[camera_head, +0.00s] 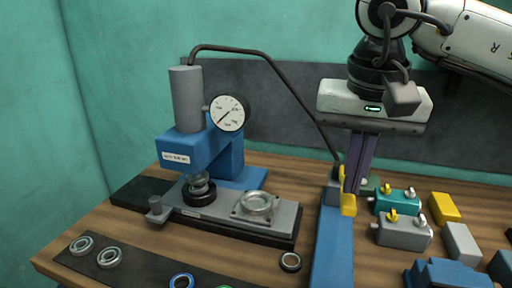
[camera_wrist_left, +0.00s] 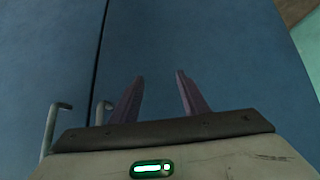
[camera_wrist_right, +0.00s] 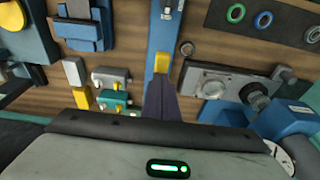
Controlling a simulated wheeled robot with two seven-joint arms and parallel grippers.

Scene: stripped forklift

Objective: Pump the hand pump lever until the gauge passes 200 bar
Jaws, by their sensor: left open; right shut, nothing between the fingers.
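The hand pump has a long blue body (camera_head: 333,250) with a yellow lever (camera_head: 348,205) near its far end; the lever also shows in the right wrist view (camera_wrist_right: 162,62). My right gripper (camera_head: 354,190) is shut and empty, its fingers pointing down beside the yellow lever. Whether they touch it is unclear. The round white gauge (camera_head: 229,113) sits on the blue press (camera_head: 205,150); its needle points to the lower left and its numbers are too small to read. My left gripper (camera_wrist_left: 158,90) is open and empty, facing a blue surface, outside the head view.
A black hose (camera_head: 285,85) arches from the press cylinder to the pump. Teal (camera_head: 397,200) and grey (camera_head: 404,232) valve blocks stand right of the pump. A bearing in a holder (camera_head: 257,204) lies on the press base. Loose rings (camera_head: 108,257) lie on a dark mat at front left.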

